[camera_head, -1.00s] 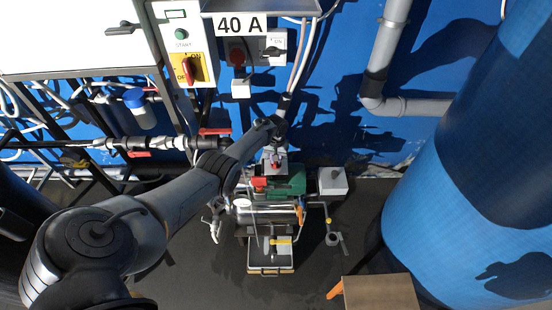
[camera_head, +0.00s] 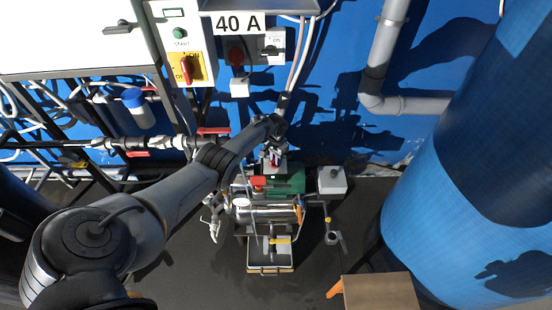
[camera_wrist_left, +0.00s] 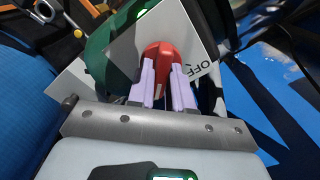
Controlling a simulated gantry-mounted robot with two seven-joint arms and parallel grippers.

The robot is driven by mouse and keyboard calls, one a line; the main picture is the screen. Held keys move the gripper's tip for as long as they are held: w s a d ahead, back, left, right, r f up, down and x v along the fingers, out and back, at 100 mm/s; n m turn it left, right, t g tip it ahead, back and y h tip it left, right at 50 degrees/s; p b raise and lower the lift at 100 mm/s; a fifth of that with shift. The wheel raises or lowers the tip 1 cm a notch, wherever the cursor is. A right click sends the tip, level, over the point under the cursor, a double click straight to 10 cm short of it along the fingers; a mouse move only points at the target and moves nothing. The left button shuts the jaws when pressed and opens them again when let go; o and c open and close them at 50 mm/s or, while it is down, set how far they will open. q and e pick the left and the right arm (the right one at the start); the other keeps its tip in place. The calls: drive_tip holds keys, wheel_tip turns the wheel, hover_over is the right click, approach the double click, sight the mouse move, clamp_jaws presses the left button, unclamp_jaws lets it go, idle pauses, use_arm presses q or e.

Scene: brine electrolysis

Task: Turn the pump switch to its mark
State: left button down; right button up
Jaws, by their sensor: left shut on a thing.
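The pump switch is a red knob (camera_wrist_left: 158,62) on a light square plate (camera_wrist_left: 122,46) marked OFF, seen in the left wrist view. The plate lies tilted in that view, with the OFF lettering to the right of the knob. My left gripper (camera_wrist_left: 162,84), with pale purple fingers, is shut on the red knob, one finger on each side. In the head view my left gripper (camera_head: 273,156) reaches down to the switch above the green pump (camera_head: 287,183); the knob is mostly hidden there. Any mark for the switch cannot be made out. My right gripper is not in view.
A panel with a red rotary switch on a yellow plate (camera_head: 186,68) and a 40 A label (camera_head: 239,25) is on the wall behind. A large blue tank (camera_head: 470,180) stands at the right. A grey box (camera_head: 332,180) sits beside the pump.

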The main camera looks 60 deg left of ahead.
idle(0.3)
use_arm(q)
drive_tip(key=c, duration=1.1)
unclamp_jaws()
drive_tip(key=shift+r, duration=0.1)
wheel_tip(320, 180, up, 9)
drive_tip(key=p, duration=0.6)
drive_tip(key=shift+r+p, duration=0.1)
drive_tip(key=shift+p, duration=0.3)
drive_tip(key=shift+r+p, duration=0.3)
drive_tip(key=shift+r, duration=0.4)
drive_tip(key=shift+f, duration=0.15)
